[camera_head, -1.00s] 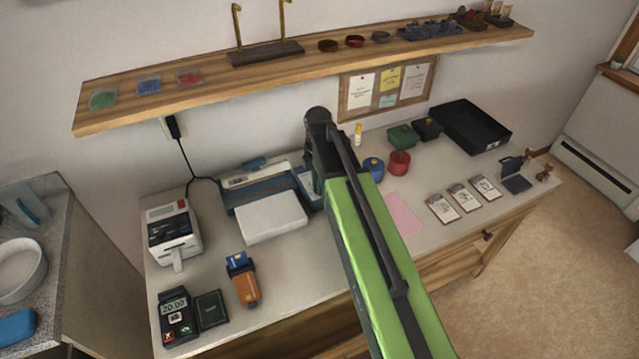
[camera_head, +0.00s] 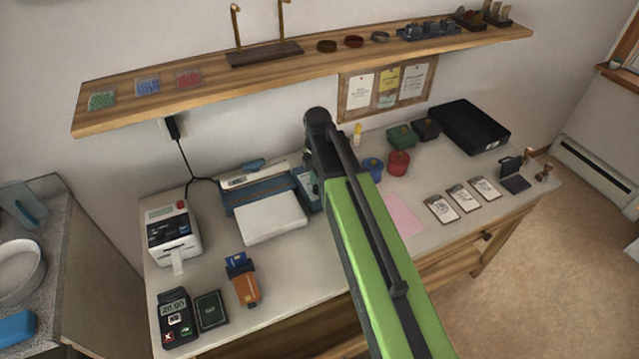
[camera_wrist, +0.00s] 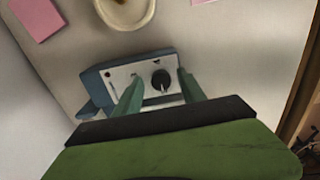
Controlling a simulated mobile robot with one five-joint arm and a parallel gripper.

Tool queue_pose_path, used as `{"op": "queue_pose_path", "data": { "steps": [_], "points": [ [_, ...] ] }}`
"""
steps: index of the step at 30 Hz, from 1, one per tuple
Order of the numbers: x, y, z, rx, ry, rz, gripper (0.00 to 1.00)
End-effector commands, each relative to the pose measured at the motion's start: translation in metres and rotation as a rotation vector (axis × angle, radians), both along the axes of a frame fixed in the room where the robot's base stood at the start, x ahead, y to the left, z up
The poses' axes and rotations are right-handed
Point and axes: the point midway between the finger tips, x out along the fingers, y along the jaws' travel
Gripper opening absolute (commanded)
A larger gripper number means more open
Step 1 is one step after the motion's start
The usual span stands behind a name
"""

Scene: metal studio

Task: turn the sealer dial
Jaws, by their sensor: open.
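The sealer (camera_head: 232,201) is a blue machine with a white platform in front, standing on the worktable in the head view. In the wrist view its pale control panel (camera_wrist: 143,77) faces me, set in a blue housing (camera_wrist: 91,80). The dial (camera_wrist: 160,79) is a round black knob on that panel. My gripper (camera_wrist: 159,76) is open, with one green finger to each side of the dial. I cannot tell whether the fingers touch it. In the head view my arm hides most of my gripper.
Blue and red round containers (camera_head: 399,163) are to the right, with a black tray (camera_head: 470,126) beyond. A wooden shelf (camera_head: 200,90) runs above the table.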

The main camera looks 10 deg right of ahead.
Motion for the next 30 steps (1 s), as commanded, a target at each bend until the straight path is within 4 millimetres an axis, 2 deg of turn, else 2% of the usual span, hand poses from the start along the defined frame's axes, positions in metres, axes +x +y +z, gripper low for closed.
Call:
{"op": "queue_pose_path", "data": {
  "steps": [5,11,30],
  "points": [
    [0.0,0.0,0.002,0.001,0.001,0.0,0.48],
    [0.0,0.001,0.023,0.001,0.001,0.0,0.48],
    [0.0,0.001,0.162,0.0,0.0,0.0,0.48]
  ]
}}
